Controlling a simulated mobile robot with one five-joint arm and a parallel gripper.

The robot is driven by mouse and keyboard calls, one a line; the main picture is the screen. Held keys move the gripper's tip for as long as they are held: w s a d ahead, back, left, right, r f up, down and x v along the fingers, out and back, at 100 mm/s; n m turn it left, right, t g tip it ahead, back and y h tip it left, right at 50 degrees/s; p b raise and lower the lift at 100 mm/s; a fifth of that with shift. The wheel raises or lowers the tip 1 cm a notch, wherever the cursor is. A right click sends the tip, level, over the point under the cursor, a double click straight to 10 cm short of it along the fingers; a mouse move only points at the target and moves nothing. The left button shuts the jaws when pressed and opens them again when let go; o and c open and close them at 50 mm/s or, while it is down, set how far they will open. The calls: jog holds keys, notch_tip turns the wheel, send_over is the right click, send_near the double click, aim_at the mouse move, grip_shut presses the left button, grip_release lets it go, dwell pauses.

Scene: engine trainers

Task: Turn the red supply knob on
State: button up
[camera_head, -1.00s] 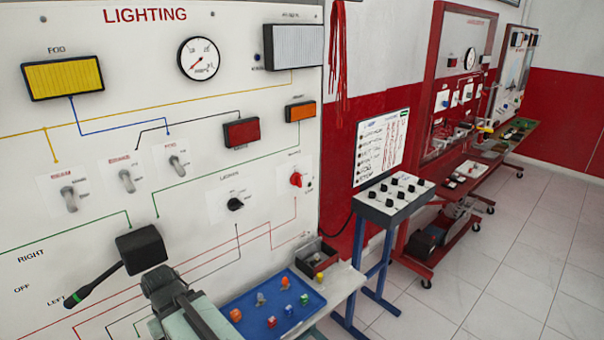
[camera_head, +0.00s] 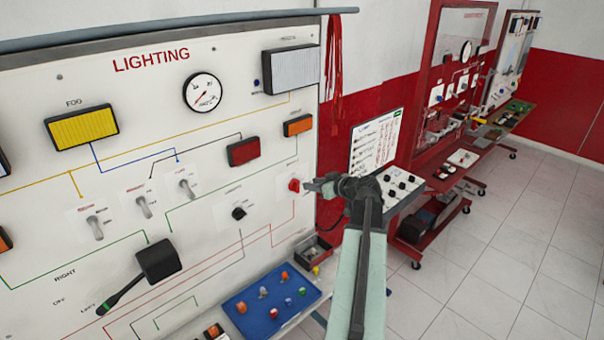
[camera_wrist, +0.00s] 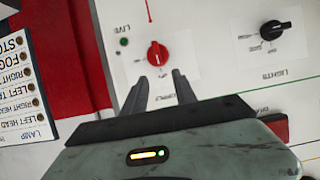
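The red supply knob (camera_head: 294,185) sits on the right side of the white LIGHTING board (camera_head: 130,90). In the wrist view the red knob (camera_wrist: 157,53) is on a white label plate, just beyond my fingertips and roughly in line with the gap between them. My gripper (camera_head: 308,185) points left at the knob, close to the board. In the wrist view my gripper (camera_wrist: 160,82) has its two dark fingers apart, with nothing between them. I cannot tell the knob's setting for sure. A small dark green LIVE light (camera_wrist: 124,42) is beside the knob.
A black lights knob (camera_head: 239,213) is left of the red knob. A blue tray (camera_head: 265,310) with small coloured parts and a grey box (camera_head: 312,252) stand below. Red straps (camera_head: 335,60) hang at the board's right edge. Other trainers stand at right beside clear floor (camera_head: 500,260).

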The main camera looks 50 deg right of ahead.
aim_at(298, 182)
jog(key=b+x, duration=0.3)
jog(key=x, duration=0.5)
jog(key=shift+d, duration=0.1)
jog(key=shift+s+r, duration=0.1)
grip_shut()
